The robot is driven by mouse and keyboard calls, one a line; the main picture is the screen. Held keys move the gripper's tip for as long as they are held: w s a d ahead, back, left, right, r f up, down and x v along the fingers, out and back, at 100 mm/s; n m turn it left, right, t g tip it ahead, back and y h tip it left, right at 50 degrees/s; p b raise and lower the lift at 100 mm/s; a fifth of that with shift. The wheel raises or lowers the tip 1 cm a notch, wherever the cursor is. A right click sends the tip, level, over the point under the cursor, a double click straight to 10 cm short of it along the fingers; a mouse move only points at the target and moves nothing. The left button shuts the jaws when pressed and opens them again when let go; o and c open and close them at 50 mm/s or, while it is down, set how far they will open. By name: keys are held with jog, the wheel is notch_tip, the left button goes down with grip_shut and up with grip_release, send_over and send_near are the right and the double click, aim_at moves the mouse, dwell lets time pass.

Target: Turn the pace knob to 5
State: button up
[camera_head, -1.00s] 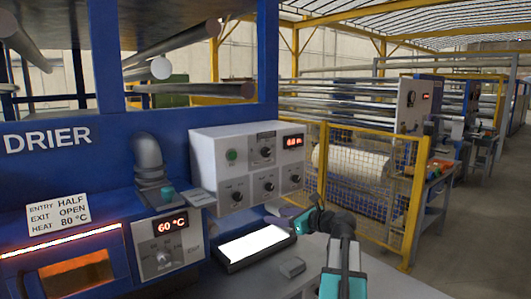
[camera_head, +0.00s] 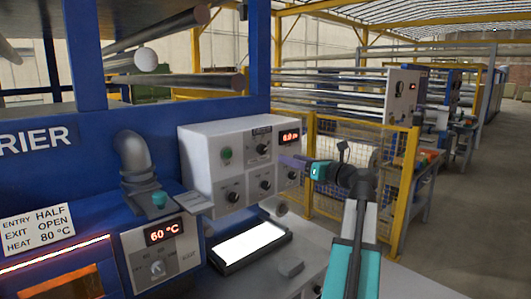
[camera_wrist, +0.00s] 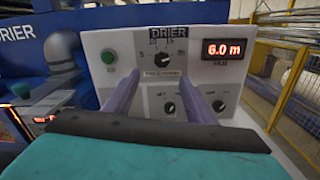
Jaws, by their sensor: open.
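The white control box (camera_head: 205,160) carries an upper knob (camera_head: 262,149) and a lower row of dark knobs. In the wrist view the upper knob (camera_wrist: 165,57) has a dial scale around it and a label below, too small to read surely. A lower knob (camera_wrist: 168,107) shows between the fingers, and another (camera_wrist: 218,105) just right of the right finger. I cannot tell for sure which is the pace knob. My gripper (camera_wrist: 165,84) is open and empty, its purple fingers pointing at the box. In the head view my gripper (camera_head: 290,160) is in front of the box's right side.
A red display (camera_wrist: 223,48) at upper right seems to read 6.0 m. A green button (camera_wrist: 108,56) is at upper left. Below the box are a lit white panel (camera_head: 250,245) and a grey block (camera_head: 290,268). A yellow fence (camera_head: 400,180) stands to the right.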

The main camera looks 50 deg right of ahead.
aim_at(264, 150)
jog(key=shift+d, duration=0.1)
jog(key=w+p, duration=0.1)
jog(key=w, duration=0.3)
jog(key=w+p, duration=0.1)
jog(key=w, duration=0.4)
jog(key=w+d+p, duration=0.1)
jog(key=w, duration=0.3)
jog(key=shift+w, duration=0.25)
